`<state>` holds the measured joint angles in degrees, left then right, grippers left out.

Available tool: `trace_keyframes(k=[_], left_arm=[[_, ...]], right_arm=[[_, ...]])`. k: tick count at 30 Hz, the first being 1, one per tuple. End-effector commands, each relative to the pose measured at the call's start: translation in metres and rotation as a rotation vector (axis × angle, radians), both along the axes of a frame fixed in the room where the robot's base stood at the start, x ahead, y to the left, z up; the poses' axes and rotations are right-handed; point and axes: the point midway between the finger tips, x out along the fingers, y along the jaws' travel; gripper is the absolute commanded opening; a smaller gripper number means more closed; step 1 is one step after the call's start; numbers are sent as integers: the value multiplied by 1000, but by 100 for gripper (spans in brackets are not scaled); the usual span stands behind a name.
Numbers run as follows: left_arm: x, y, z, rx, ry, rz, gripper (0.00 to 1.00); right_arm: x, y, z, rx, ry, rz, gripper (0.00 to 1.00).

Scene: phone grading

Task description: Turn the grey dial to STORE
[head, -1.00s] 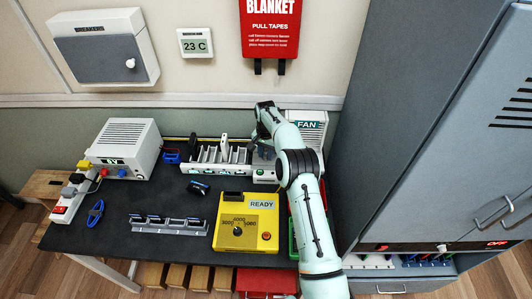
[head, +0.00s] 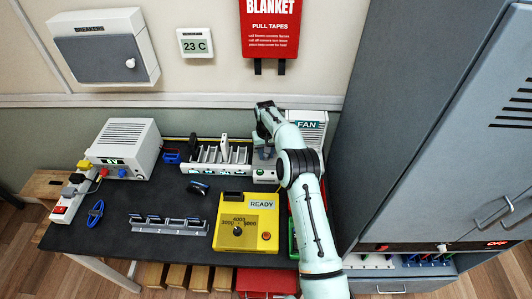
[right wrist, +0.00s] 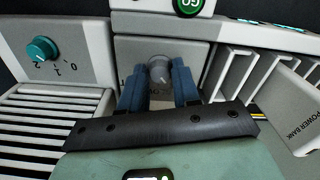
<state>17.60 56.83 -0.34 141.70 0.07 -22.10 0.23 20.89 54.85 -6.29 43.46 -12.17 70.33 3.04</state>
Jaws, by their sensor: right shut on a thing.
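The grey dial (right wrist: 159,70) shows in the right wrist view on the front of a pale grey unit. Its lettering is mostly covered by my fingers, so I cannot read the setting. My right gripper (right wrist: 159,85) is shut on the dial, with one blue finger on each side of it. In the head view the right gripper (head: 264,154) is at the back of the table, beside the slotted rack, and the dial is hidden by the arm. My left gripper is not in view.
A teal knob (right wrist: 42,50) on the fan unit (head: 308,126) is close beside the gripper. The slotted rack (head: 216,170) holds a power bank (right wrist: 296,120). A green button (right wrist: 188,5) is just beyond the dial. A yellow tester (head: 262,220) reading READY stands in front.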

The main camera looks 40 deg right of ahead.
Motion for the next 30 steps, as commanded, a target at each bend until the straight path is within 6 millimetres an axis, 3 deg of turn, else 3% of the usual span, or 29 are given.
trace_keyframes(k=[10,25,26,27,30], left_arm=[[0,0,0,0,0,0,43],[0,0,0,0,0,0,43],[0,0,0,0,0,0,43],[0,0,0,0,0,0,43],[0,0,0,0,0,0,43]], right_arm=[[0,0,0,0,0,125,1],[0,0,0,0,-1,141,1],[0,0,0,0,-1,141,41],[0,0,0,0,-1,141,54],[0,0,0,0,-1,141,56]])
